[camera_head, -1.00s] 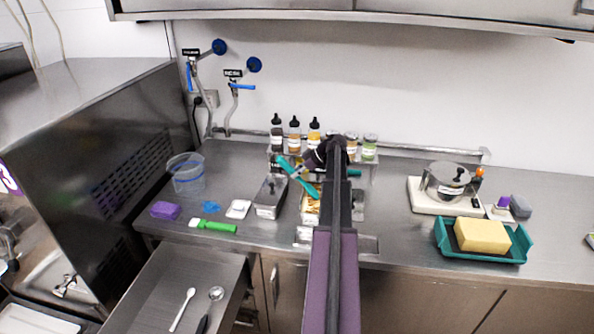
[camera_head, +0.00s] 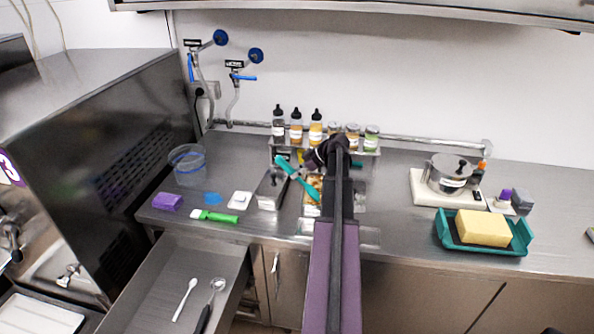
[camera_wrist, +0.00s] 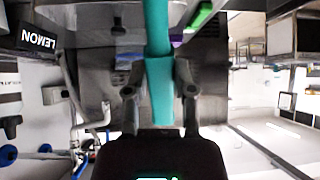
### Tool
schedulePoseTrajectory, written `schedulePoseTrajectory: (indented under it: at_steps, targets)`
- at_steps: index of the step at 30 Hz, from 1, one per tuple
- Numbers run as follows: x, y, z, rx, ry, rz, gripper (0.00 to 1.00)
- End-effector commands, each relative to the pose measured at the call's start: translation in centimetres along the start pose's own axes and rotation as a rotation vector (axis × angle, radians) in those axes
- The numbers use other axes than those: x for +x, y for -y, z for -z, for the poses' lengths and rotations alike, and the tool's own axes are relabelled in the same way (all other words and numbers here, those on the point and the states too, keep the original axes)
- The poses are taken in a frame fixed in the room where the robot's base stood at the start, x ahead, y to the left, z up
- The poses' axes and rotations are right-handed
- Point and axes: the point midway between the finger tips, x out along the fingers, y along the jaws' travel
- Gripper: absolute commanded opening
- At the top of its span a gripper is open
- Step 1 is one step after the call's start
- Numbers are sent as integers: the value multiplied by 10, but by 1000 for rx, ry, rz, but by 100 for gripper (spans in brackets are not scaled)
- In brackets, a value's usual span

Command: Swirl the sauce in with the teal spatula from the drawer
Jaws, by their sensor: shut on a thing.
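My gripper (camera_wrist: 160,95) is shut on the teal spatula (camera_wrist: 158,40), whose handle runs between its two fingers in the wrist view. In the head view the teal spatula (camera_head: 296,178) slants beside my gripper (camera_head: 312,160), above the metal pans on the counter. A pan with yellowish-brown contents (camera_head: 313,190) sits just below and right of the spatula. I cannot tell whether the spatula touches those contents. A lidded metal pan (camera_head: 270,192) stands to the left. Several sauce bottles (camera_head: 296,128) stand on the rack behind. The open drawer (camera_head: 170,262) is at the lower left.
A white spoon (camera_head: 185,298) and a metal scoop (camera_head: 212,300) lie in the drawer. A clear bucket (camera_head: 187,165), a purple block (camera_head: 167,201) and a green-handled scraper (camera_head: 213,215) are at left.

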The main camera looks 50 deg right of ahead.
Motion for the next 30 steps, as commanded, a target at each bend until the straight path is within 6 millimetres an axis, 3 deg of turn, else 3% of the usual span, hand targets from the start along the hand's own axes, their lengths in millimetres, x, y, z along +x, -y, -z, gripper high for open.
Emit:
schedulePoseTrajectory:
  at_steps: [4,30]
  targets:
    - [0,10,0,0,0,0,0]
    - [0,-44,0,0,0,0,0]
